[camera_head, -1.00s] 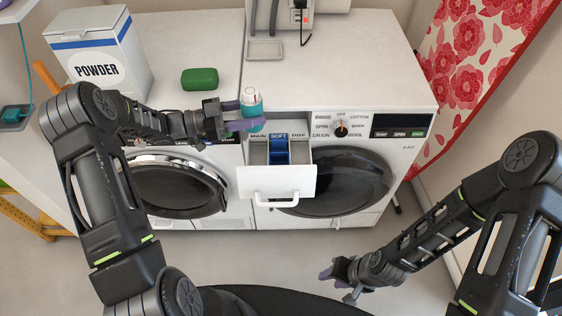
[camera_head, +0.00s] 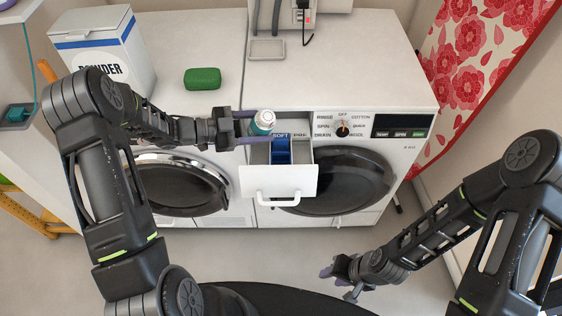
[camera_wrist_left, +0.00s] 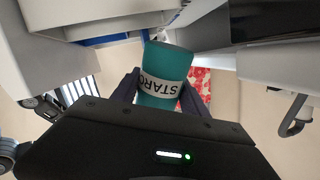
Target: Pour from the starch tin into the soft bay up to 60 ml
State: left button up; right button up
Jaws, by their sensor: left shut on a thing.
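The starch tin (camera_head: 263,122) is teal with a white cap end and is held tilted above the open detergent drawer (camera_head: 293,187). My left gripper (camera_head: 246,127) is shut on it. In the left wrist view the tin (camera_wrist_left: 168,68) shows between the fingers, with its label partly readable as STARCH. The soft bay (camera_head: 281,150) is the blue compartment in the middle of the drawer, just below and right of the tin. The bay's fill level is too small to tell. My right gripper (camera_head: 342,278) hangs low, away from the machines; its finger gap is unclear.
A powder box (camera_head: 108,50) and a green soap block (camera_head: 202,78) stand on the left machine top. A shallow tray (camera_head: 266,49) lies at the back. The control dial (camera_head: 343,127) is right of the drawer. A floral curtain (camera_head: 480,60) hangs at right.

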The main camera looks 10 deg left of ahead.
pick_arm(q)
jog(key=shift+s+d+f, duration=0.1)
jog(key=shift+d+f, duration=0.1)
jog(key=shift+s+d+r+m+p, duration=0.1)
jog(key=shift+r+m+p, duration=0.3)
jog(key=shift+r+p, duration=0.1)
jog(key=shift+s+d+r+y, duration=0.1)
jog(key=shift+d+r+y, duration=0.05)
jog(key=shift+y, duration=0.15)
jog(key=shift+s+d+r+m, duration=0.15)
jog(key=shift+m, duration=0.25)
jog(key=shift+d+f+m+y+b, duration=0.1)
jog(key=shift+f+m+y+b, duration=0.55)
jog(key=shift+f, duration=0.25)
dwell(1.3)
jog(key=shift+r+m+t+y, duration=0.3)
jog(key=shift+r+m+y, duration=0.15)
jog(key=shift+r, duration=0.15)
dwell(1.9)
jog(key=shift+m+y+b, duration=0.3)
jog(key=shift+m+b, duration=0.2)
jog(key=shift+b, duration=0.15)
dwell(1.2)
